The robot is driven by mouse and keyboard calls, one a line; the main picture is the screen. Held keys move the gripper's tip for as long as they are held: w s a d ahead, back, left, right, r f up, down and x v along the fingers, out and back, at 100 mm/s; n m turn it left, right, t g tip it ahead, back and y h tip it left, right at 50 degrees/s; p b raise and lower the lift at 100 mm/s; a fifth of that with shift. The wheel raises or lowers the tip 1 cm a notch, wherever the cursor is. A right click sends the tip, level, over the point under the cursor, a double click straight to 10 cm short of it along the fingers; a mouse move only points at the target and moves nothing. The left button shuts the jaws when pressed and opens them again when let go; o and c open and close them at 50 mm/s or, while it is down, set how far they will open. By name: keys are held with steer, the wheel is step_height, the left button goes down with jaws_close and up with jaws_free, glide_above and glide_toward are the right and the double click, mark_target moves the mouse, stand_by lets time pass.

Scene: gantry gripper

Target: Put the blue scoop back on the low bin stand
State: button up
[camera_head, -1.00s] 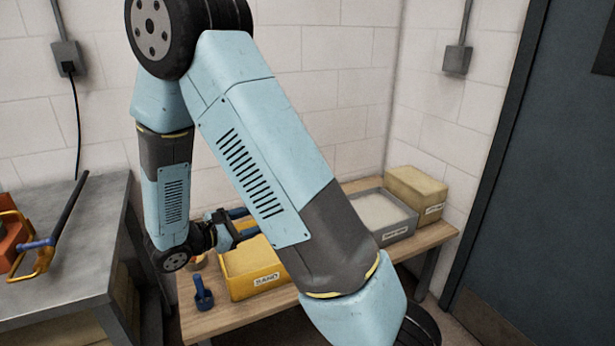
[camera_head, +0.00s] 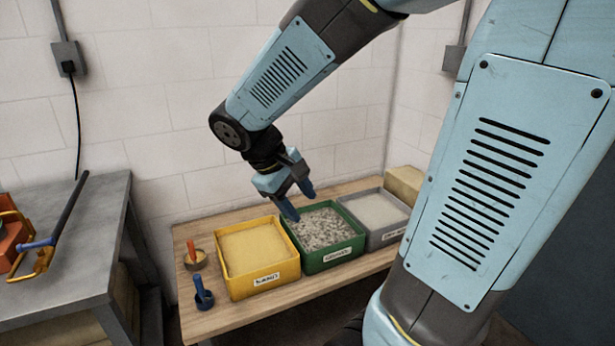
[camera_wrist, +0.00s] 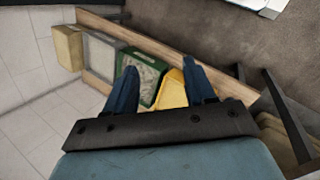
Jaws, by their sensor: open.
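The blue scoop (camera_head: 203,296) stands on the low bin stand (camera_head: 235,322), at its front left corner, with its handle pointing up. It is left of the yellow bin (camera_head: 290,273) and apart from it. My gripper (camera_head: 299,199) is open and empty, in the air above the left back part of the green bin (camera_head: 335,262), well to the right of the scoop. In the wrist view my two blue fingers (camera_wrist: 159,66) are spread with nothing between them. I do not make out the scoop in the wrist view.
An orange-handled scoop (camera_head: 193,254) stands behind the blue one. A grey bin (camera_head: 390,235) and a tan block (camera_head: 404,185) are at the right of the stand. A grey table (camera_head: 70,272) with a yellow-framed tool (camera_head: 44,258) is at the left. My arm covers the right side.

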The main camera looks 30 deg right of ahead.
steer(key=s+a+r+m+t+y, duration=0.1)
steer(key=s+r+m+t+y, duration=0.3)
steer(key=r, duration=0.4)
steer(key=s+t+y, duration=0.1)
steer(key=s, duration=0.1)
steer(key=shift+s+r+m+t+y, duration=0.3)
steer(key=shift+m+t, duration=0.1)
steer(key=shift+a, duration=0.15)
